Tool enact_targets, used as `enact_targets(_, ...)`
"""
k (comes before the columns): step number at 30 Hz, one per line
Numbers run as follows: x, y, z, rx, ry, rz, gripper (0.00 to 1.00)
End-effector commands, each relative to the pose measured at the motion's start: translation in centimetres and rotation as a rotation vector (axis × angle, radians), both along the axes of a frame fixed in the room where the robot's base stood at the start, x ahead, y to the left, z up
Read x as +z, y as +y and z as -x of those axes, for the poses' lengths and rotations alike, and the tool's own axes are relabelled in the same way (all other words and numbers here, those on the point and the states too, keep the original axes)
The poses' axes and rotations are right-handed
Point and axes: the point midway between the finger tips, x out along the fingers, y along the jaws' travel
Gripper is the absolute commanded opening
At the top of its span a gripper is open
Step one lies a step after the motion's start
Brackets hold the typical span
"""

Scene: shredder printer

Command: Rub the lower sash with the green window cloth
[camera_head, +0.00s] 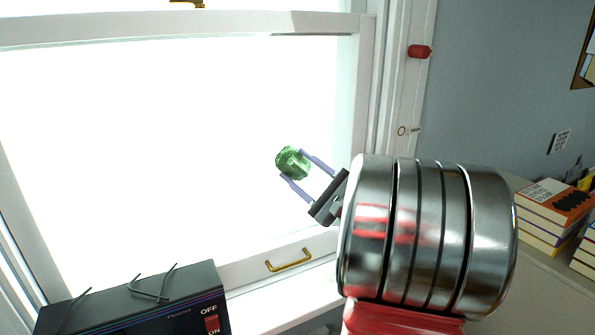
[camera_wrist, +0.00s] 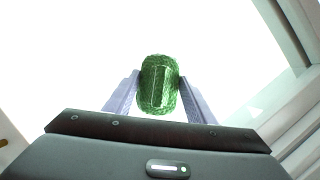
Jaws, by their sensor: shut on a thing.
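The green window cloth (camera_head: 293,162) is a bunched, rounded wad in front of the bright glass in the head view. My gripper (camera_head: 295,167) is shut on it, with one pale purple finger on either side. The cloth also shows between the fingertips in the wrist view (camera_wrist: 159,84). The lower sash (camera_head: 352,110) is a white frame around the glass, with a brass handle (camera_head: 289,260) on its bottom rail. The cloth lies over the right part of the pane. I cannot tell whether it touches the glass.
A black device (camera_head: 135,305) with a red ON/OFF switch stands at the lower left below the window. A red knob (camera_head: 419,51) is on the right window frame. Books (camera_head: 553,208) are stacked at the far right. The glass left of the cloth is clear.

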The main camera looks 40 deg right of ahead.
Motion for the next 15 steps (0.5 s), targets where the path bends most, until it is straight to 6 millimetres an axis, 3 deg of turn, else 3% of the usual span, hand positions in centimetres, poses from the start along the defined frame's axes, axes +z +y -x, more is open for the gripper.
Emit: enact_targets(15, 0.0, -3.0, 0.6, -0.001, 0.000, 0.000, 0.32)
